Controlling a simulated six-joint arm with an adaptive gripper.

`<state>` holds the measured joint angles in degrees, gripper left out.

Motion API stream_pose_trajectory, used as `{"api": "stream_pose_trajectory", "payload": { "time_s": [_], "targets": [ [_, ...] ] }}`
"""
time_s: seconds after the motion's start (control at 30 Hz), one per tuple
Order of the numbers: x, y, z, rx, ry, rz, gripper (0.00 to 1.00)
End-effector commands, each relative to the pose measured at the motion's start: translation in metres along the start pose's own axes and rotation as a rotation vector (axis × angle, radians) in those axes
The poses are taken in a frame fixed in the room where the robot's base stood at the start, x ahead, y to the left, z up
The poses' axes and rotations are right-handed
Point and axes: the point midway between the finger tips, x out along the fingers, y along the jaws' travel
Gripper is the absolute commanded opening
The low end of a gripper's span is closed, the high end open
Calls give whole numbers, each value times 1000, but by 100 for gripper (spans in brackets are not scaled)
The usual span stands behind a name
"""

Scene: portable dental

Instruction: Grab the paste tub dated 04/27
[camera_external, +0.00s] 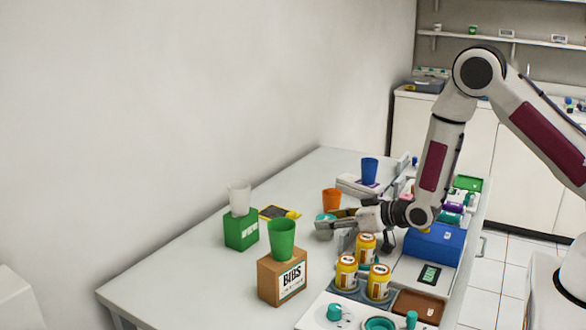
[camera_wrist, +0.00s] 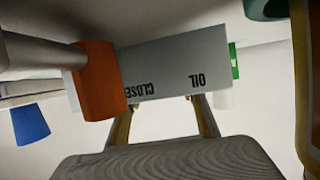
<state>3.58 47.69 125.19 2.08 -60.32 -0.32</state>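Several amber tubs with white lids and pale labels stand by the front of the table: one behind (camera_external: 365,247), one at left (camera_external: 346,274) and one at right (camera_external: 378,284). Their label dates are too small to read, so I cannot tell which is 04/27. My gripper (camera_external: 328,224) points left, low over the table and behind the tubs. In the wrist view my gripper (camera_wrist: 162,112) has its fingers spread apart. A grey block with inverted lettering, "OIL" and "CLOSE" (camera_wrist: 175,68), shows just beyond them. No tub is visible between the fingers.
An orange cup (camera_external: 331,198) stands close by my gripper and looms in the wrist view (camera_wrist: 100,80). A green cup (camera_external: 281,240) sits on the BIBS box (camera_external: 282,277). A blue box (camera_external: 434,244) lies right of the arm. The table's left front is clear.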

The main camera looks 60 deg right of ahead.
Motion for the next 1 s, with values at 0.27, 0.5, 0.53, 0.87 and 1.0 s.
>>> {"api": "stream_pose_trajectory", "payload": {
  "time_s": [0.27,0.5,0.53,0.87,1.0],
  "targets": [
    [0,0,-1,0,1,0,18],
    [-2,0,-7,0,2,0,18],
    [-3,0,-9,0,2,0,18],
    [-15,0,-38,0,5,0,18],
    [-21,0,-53,0,5,0,18]
  ]
}}
